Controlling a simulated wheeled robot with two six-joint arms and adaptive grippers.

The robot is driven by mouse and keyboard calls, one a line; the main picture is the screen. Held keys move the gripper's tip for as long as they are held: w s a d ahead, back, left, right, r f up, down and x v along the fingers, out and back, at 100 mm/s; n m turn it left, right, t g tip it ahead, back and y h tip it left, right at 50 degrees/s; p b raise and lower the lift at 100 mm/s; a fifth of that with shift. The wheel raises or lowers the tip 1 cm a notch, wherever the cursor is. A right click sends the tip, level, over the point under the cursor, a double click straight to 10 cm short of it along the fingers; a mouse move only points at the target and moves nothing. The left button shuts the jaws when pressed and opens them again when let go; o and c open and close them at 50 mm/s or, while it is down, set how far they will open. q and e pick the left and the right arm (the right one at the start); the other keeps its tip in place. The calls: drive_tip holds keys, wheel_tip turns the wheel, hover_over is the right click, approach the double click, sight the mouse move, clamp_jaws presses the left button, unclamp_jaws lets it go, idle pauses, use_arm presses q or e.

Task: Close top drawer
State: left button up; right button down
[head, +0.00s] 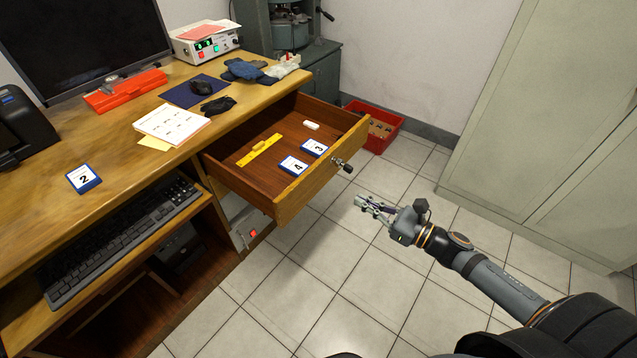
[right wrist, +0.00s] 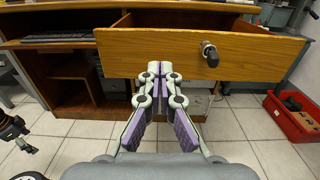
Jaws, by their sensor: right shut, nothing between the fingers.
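The top drawer (head: 283,207) of the wooden desk is pulled well out. Inside it lie a yellow ruler-like tool (head: 259,150), two blue-and-white number cards, 4 (head: 293,166) and 3 (head: 314,148), and a small white block (head: 312,126). Its front has a dark metal knob (head: 343,165). My right gripper (head: 360,201) is shut and empty, in front of the drawer and apart from it. In the right wrist view the fingertips (right wrist: 160,66) appear over the drawer front (right wrist: 150,52), left of the knob (right wrist: 209,52).
The desk top (head: 115,130) holds a monitor, a number 2 card (head: 83,179), papers, a mouse and gloves. A keyboard (head: 120,240) is on the lower shelf. A red bin (head: 374,127) stands on the floor behind the drawer. The tiled floor around my right gripper is clear.

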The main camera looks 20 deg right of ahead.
sight(312, 174)
use_arm(q)
wheel_tip(312, 174, up, 10)
drive_tip(key=w+d+b, duration=0.3)
drive_tip(key=b, duration=0.1)
use_arm(e)
drive_tip(key=p+x, duration=0.2)
drive_tip(key=x, duration=1)
drive_tip(key=shift+w+r, duration=0.1)
use_arm(q)
drive_tip(key=shift+s+a+f, duration=0.1)
drive_tip(key=shift+a+f, duration=0.1)
drive_tip(key=shift+f, duration=0.5)
drive_tip(key=shift+s+a+f, duration=0.1)
drive_tip(key=shift+a+f, duration=0.1)
drive_tip(key=shift+f, duration=0.55)
drive_tip(key=shift+s+a+f, duration=0.1)
drive_tip(key=shift+a+f, duration=0.1)
drive_tip(key=shift+f, duration=0.5)
use_arm(e)
drive_tip(key=shift+w+a, duration=0.4)
drive_tip(key=shift+w, duration=0.05)
